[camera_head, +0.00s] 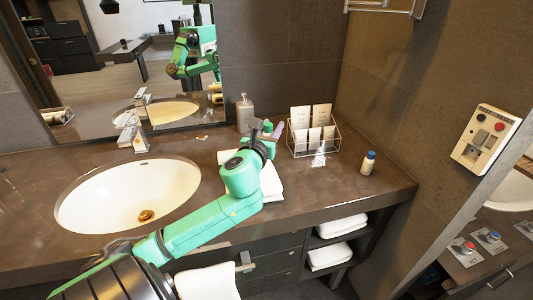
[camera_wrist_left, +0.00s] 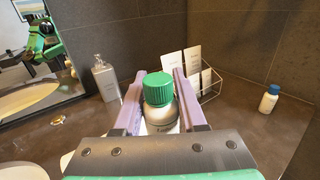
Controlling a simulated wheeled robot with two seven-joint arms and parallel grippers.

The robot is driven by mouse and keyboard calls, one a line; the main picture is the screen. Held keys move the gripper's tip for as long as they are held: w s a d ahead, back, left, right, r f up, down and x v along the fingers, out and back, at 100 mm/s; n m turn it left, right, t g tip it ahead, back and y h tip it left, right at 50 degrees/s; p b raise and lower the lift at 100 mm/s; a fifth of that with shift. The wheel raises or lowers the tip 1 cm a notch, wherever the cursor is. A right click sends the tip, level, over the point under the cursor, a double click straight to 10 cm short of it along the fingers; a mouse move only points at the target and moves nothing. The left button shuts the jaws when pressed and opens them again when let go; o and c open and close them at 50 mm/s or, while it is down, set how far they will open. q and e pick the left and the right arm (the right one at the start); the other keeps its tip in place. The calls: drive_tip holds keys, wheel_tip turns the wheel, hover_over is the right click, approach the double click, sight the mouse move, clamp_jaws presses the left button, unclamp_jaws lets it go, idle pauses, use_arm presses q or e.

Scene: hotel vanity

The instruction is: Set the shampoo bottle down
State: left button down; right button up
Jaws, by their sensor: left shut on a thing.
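My left gripper (camera_head: 272,131) reaches over the back of the counter from the left. In the left wrist view its two purple fingers (camera_wrist_left: 160,98) are shut on a white bottle with a ribbed green cap, the shampoo bottle (camera_wrist_left: 159,90). The bottle's cap points up between the fingers, and its lower part is hidden behind the gripper's plate. In the head view only its green cap (camera_head: 267,127) shows past the wrist. I cannot tell whether its base touches the counter (camera_head: 335,188). My right gripper is not in view.
A wire rack with cards (camera_head: 314,135) stands just right of the gripper. A grey soap dispenser (camera_head: 245,113) stands behind it by the mirror. A small blue-capped bottle (camera_head: 368,163) stands farther right. A white towel (camera_head: 270,183) lies under my arm; the sink (camera_head: 125,195) is left.

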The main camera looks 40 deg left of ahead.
use_arm(q)
wheel_tip(320, 180, down, 9)
drive_tip(key=shift+s+r+b, duration=0.1)
drive_tip(key=shift+r+b, duration=0.1)
drive_tip(key=shift+b, duration=0.75)
drive_tip(key=shift+a, duration=0.1)
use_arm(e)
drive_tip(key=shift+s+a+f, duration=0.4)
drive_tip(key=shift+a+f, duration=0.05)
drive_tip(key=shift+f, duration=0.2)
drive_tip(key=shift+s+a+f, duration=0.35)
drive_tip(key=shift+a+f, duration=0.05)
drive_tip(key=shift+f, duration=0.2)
use_arm(q)
drive_tip(key=shift+f, duration=0.1)
drive_tip(key=shift+c, duration=2.4)
unclamp_jaws()
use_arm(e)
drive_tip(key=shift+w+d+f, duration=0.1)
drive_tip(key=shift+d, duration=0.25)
